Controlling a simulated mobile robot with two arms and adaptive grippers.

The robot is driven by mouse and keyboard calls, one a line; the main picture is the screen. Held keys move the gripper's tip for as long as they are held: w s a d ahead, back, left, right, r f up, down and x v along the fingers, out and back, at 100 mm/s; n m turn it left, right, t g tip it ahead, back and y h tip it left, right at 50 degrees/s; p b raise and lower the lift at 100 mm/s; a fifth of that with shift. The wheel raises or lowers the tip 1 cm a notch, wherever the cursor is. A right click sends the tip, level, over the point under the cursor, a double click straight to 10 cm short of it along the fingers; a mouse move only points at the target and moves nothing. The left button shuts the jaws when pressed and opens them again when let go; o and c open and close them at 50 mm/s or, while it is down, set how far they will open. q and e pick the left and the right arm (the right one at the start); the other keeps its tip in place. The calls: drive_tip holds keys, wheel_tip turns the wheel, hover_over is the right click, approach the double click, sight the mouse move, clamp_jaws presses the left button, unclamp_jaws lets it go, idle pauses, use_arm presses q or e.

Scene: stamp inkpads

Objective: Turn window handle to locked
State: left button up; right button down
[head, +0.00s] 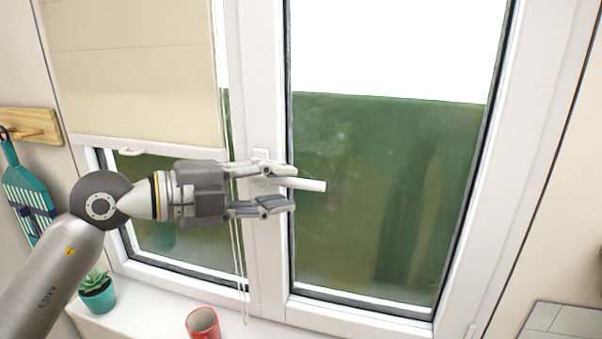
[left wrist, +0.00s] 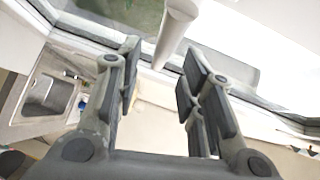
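The white window handle (head: 310,185) sits on the middle frame of the window and points to the right, nearly level, its tip sloping slightly down. My left gripper (head: 292,188) is at the handle from the left, its two fingers apart, one above and one below the lever in the head view. In the left wrist view the handle (left wrist: 176,28) shows as a pale bar between and beyond the open fingertips (left wrist: 162,58). I cannot tell whether a finger touches it. My right gripper is not in view.
A cream blind (head: 135,70) covers the upper left pane, and its cord (head: 238,262) hangs beside the middle frame. A red mug (head: 203,323) and a potted succulent (head: 97,292) stand on the sill. A teal slotted utensil (head: 25,190) hangs from a wooden rack (head: 35,124) at left.

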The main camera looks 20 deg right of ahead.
sight(294, 184)
use_arm(q)
drive_tip(key=p+x, duration=0.1)
drive_tip(key=x, duration=0.3)
drive_tip(key=shift+w+d, duration=0.1)
drive_tip(key=shift+d, duration=0.3)
clamp_jaws()
